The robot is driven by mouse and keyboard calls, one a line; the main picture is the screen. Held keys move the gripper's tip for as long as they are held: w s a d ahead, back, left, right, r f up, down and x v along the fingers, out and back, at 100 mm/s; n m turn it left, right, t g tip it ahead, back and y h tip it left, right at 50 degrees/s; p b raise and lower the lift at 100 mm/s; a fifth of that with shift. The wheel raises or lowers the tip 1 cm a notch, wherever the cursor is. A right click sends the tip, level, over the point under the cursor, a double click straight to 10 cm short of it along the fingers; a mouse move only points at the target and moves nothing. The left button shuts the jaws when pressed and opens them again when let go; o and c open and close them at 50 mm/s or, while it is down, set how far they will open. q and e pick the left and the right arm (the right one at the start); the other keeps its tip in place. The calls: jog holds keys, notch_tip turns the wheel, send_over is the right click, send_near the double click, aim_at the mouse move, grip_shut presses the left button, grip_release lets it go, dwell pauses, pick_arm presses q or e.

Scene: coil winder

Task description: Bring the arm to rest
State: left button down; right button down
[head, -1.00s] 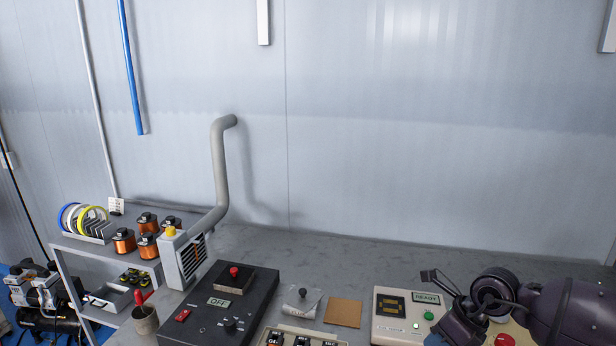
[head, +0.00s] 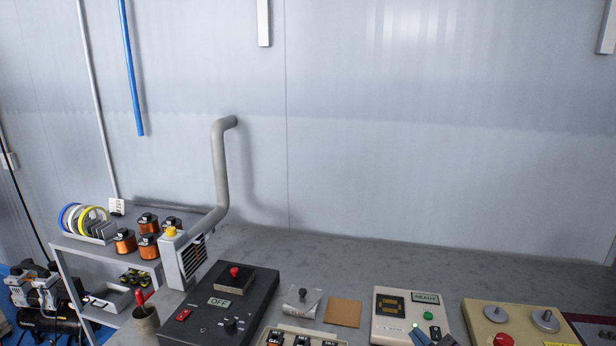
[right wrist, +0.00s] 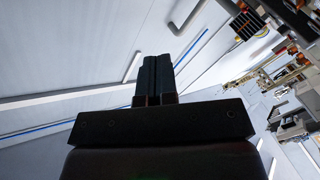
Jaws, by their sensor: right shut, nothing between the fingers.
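My right gripper (head: 428,335) shows only as small dark tips at the bottom edge of the head view, in front of the READY box. In the right wrist view my right gripper (right wrist: 157,78) has its two black fingers together, with nothing between them. The rest of the right arm is out of the head view. My left gripper is in neither view.
A READY box (head: 385,325) and a beige panel (head: 478,318) with a red button stand at the right of the bench (head: 300,250). A black OFF box (head: 205,318), a brown pad (head: 343,312) and a grey pipe (head: 219,170) stand further left. The back of the bench is clear.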

jog(key=s+d+f+m+h, duration=0.1)
jog(key=s+f+m, duration=0.1)
jog(key=f, duration=0.1)
jog(key=s+d+f+m+g+h, duration=0.1)
jog(key=s+f+m, duration=0.1)
jog(key=s+f, duration=0.1)
jog(key=s+d+f+m+g+h, duration=0.1)
jog(key=s+f+m, duration=0.1)
jog(key=s+f, duration=0.1)
jog(key=shift+s+d+f+m, duration=0.1)
jog(key=shift+d+f+m, duration=0.1)
jog(key=shift+f+m, duration=0.15)
jog(key=s+d+f+m+g+h, duration=0.1)
jog(key=s+f+m, duration=0.1)
jog(key=s+f, duration=0.2)
jog(key=s+d+f+m+g+h, duration=0.1)
jog(key=s+f, duration=0.4)
jog(key=s, duration=0.5)
jog(key=shift+d+m+g+h, duration=0.3)
jog(key=shift+m+g, duration=0.15)
jog(key=shift+g, duration=0.15)
jog(key=shift+w, duration=0.15)
